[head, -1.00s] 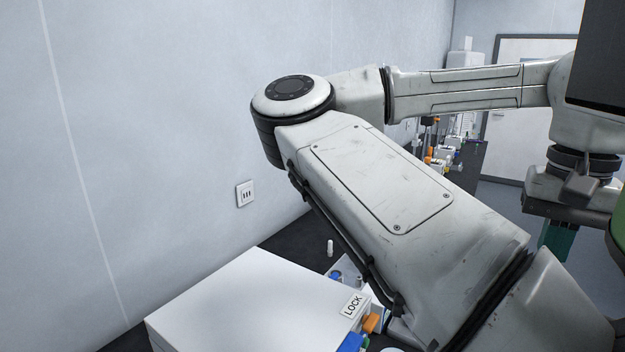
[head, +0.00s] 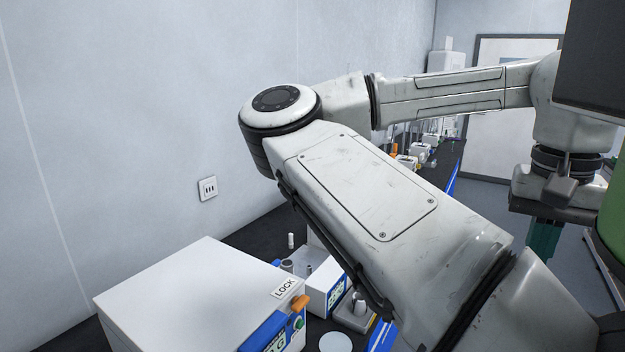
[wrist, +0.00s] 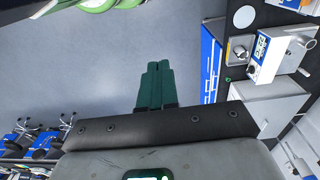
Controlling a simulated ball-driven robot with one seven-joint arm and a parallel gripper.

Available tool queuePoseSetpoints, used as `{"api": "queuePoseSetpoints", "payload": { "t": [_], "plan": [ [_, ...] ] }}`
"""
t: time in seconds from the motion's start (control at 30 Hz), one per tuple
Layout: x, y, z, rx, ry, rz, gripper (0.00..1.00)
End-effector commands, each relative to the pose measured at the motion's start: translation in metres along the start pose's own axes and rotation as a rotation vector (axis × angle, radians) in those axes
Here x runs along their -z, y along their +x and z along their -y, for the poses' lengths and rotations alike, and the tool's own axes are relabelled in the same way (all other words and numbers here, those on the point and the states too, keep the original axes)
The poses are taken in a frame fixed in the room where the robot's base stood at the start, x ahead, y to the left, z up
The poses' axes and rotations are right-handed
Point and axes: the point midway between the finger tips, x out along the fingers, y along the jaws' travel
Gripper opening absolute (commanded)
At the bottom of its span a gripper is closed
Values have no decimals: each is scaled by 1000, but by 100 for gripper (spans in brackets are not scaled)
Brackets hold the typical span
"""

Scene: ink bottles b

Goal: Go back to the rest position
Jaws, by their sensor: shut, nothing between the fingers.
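My gripper (wrist: 157,64) shows in the wrist view with its two green fingers side by side and pressed together, nothing between them. It points out over open grey floor. In the head view the green fingers (head: 543,238) hang below the wrist at the right, clear of the bench. My arm is folded, with its elbow at the centre left of the head view. No ink bottle can be made out clearly in either view.
A white box marked LOCK (head: 195,290) stands on the dark bench at lower left. Small lab devices (head: 325,287) sit beside it, partly behind my arm. A wall (head: 120,110) runs along the left. Blue drawers (wrist: 211,62) and stools (wrist: 40,135) flank the free floor.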

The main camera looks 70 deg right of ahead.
Motion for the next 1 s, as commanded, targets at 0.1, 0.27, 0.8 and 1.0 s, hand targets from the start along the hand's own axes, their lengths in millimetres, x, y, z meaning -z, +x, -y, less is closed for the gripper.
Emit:
{"api": "queuePoseSetpoints", "payload": {
  "t": [0.1,0.27,0.8,1.0],
  "plan": [
    [5,2,2,-24,10,-33,0],
    [15,4,6,-65,21,-93,0],
    [81,10,67,-265,-85,-564,0],
    [99,19,124,-282,-256,-770,0]
  ]
}}
